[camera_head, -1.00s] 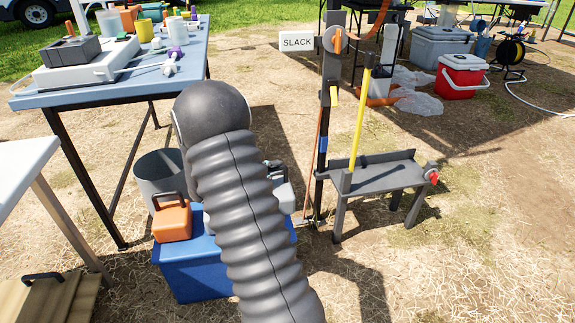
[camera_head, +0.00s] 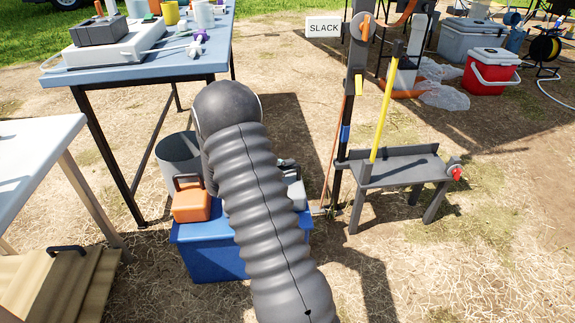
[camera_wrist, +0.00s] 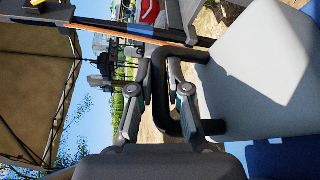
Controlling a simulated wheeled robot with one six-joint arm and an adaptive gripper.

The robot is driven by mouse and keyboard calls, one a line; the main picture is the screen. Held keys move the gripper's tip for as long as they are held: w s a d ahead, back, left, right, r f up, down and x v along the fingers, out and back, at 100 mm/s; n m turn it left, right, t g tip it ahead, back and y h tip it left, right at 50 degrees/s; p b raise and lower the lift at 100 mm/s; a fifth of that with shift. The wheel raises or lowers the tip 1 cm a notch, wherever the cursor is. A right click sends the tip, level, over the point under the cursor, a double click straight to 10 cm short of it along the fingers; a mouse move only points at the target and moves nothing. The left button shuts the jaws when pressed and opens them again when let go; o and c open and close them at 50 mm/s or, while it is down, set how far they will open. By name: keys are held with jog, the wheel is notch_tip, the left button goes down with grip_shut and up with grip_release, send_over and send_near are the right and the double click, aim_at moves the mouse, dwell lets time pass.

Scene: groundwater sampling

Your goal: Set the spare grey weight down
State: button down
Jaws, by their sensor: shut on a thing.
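The spare grey weight (camera_wrist: 265,70) is a pale grey block with a black loop handle (camera_wrist: 168,100). My gripper (camera_wrist: 160,92) is shut on that handle in the wrist view. In the head view the grey weight (camera_head: 297,192) shows only partly, to the right of my arm and at the right end of the blue box (camera_head: 210,260). The blue box also shows beside the weight's underside in the wrist view (camera_wrist: 285,158). I cannot tell whether the weight touches it. My arm hides most of the gripper in the head view.
An orange weight (camera_head: 191,204) stands on the blue box's left part. A grey bucket (camera_head: 178,160) is behind it. A grey stand with a post and yellow lever (camera_head: 388,105) is at right. A blue table (camera_head: 150,70) and white table (camera_head: 35,150) are at left.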

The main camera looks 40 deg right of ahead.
jog(key=c, duration=1.5)
grip_release()
jog(key=shift+f, duration=0.1)
jog(key=o, duration=0.4)
jog(key=shift+c, duration=0.2)
jog(key=v, duration=1.1)
jog(key=shift+a, duration=0.35)
jog(key=s+a+r+t+y, duration=0.4)
jog(key=s+a+r+y, duration=0.4)
jog(key=s+a, duration=0.2)
jog(key=s+a+r+m+t+y, duration=0.1)
jog(key=s+a+r+t+y, duration=0.2)
jog(key=s+a+r+y, duration=0.5)
jog(key=s+a, duration=0.3)
jog(key=s, duration=0.4)
jog(key=shift+s+r+t, duration=0.35)
jog(key=shift+r+t, duration=0.05)
